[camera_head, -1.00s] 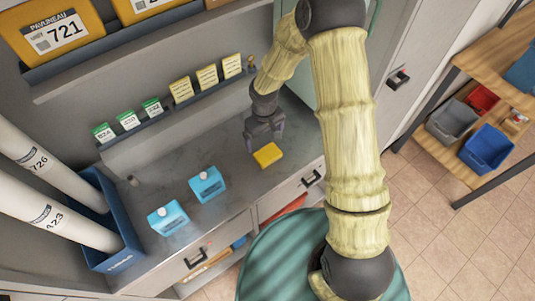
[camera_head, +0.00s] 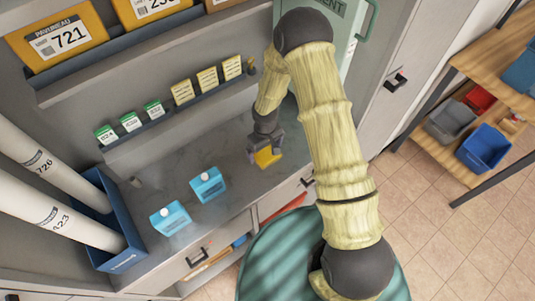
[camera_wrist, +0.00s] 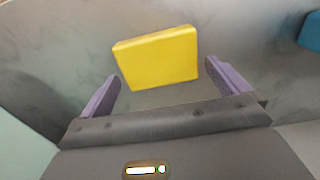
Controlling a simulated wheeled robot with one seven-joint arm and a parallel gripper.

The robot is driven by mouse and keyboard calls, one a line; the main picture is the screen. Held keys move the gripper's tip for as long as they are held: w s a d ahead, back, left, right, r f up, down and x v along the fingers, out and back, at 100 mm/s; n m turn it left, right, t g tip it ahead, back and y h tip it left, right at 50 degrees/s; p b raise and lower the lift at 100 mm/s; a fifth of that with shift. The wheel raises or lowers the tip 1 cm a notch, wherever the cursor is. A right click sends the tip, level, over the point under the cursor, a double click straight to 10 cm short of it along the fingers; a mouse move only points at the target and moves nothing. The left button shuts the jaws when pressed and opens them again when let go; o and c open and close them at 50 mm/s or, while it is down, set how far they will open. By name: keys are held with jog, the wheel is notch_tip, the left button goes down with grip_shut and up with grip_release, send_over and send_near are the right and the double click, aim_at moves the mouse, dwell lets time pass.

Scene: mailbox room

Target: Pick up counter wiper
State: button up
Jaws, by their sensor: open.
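The counter wiper appears to be the yellow block (camera_head: 268,158), lying on the grey counter (camera_head: 222,158) near its right end. It also shows in the wrist view (camera_wrist: 157,58), just beyond and between the fingertips. My gripper (camera_head: 264,152) is over the counter at the yellow block and partly covers it in the head view. In the wrist view my gripper (camera_wrist: 164,85) is open, with one purple finger on each side and nothing held. Whether the fingers touch the block cannot be told.
Two blue cartons (camera_head: 207,185) (camera_head: 169,218) stand left of the block. A blue bin (camera_head: 112,258) with white tubes is at the far left. A ledge (camera_head: 180,112) with small cards runs behind. The counter between cartons and block is clear.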

aim_at(265, 151)
jog(key=shift+f, duration=0.65)
jog(key=c, duration=1)
jog(key=shift+r, duration=0.1)
notch_tip(265, 151, up, 10)
jog(key=b, duration=0.1)
jog(key=shift+b, duration=0.3)
